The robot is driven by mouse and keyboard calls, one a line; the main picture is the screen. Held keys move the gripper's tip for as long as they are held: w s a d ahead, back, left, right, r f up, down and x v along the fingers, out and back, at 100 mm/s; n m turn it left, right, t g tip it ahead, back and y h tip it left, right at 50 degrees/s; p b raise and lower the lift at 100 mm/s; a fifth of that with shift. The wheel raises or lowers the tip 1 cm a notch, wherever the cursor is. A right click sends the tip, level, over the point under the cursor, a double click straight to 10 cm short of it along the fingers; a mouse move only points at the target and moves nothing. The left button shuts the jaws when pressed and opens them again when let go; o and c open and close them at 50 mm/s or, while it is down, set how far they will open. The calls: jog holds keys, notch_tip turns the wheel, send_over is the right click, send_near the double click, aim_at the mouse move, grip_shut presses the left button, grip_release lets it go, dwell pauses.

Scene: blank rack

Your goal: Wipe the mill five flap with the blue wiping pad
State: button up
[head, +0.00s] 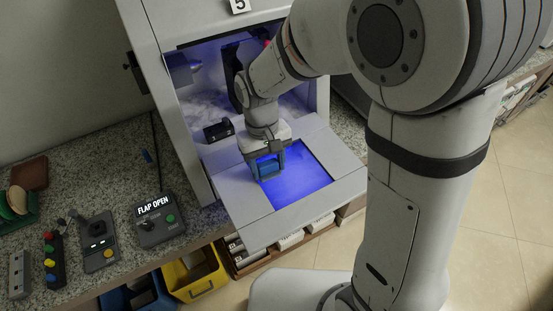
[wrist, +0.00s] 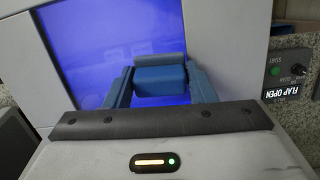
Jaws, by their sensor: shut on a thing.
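The blue wiping pad (head: 270,168) is held between the fingers of my gripper (head: 268,166). The pad (wrist: 160,82) also shows in the wrist view, between the two blue fingers of my gripper (wrist: 160,88). The mill five flap (head: 345,182) is lowered open, with a white frame and a glowing blue-violet window. My gripper points down over the upper left part of this window. The pad is at or just above the window; I cannot tell whether it touches. The flap's frame (wrist: 245,60) also shows in the wrist view.
The mill's open chamber (head: 215,100) lies behind the flap, with a dark block (head: 218,131) inside. A control box reading "FLAP OPEN" (head: 158,220) stands on the granite counter (head: 100,150) at left. Yellow (head: 195,275) and blue bins (head: 135,295) sit below.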

aim_at(305, 159)
jog(key=shift+s+a, duration=0.25)
jog(key=shift+a, duration=0.1)
jog(key=shift+w, duration=0.1)
jog(key=shift+d+r, duration=0.1)
jog(key=shift+w+d, duration=1)
jog(key=shift+d, duration=0.55)
jog(key=shift+w+d, duration=0.95)
jog(key=shift+d, duration=0.65)
jog(key=shift+w+d, duration=1)
jog(key=shift+d, duration=0.55)
jog(key=shift+w+a+r+p, duration=0.1)
jog(key=shift+w+r+p, duration=0.1)
jog(key=shift+r+p, duration=0.7)
jog(key=shift+w+a+r+p, duration=0.15)
jog(key=shift+r+p, duration=0.55)
jog(key=shift+r, duration=0.35)
jog(key=shift+w+a+r+p, duration=0.1)
jog(key=shift+w+r+p, duration=0.1)
jog(key=shift+r+p, duration=0.7)
jog(key=shift+c, duration=0.5)
jog(key=shift+r, duration=0.1)
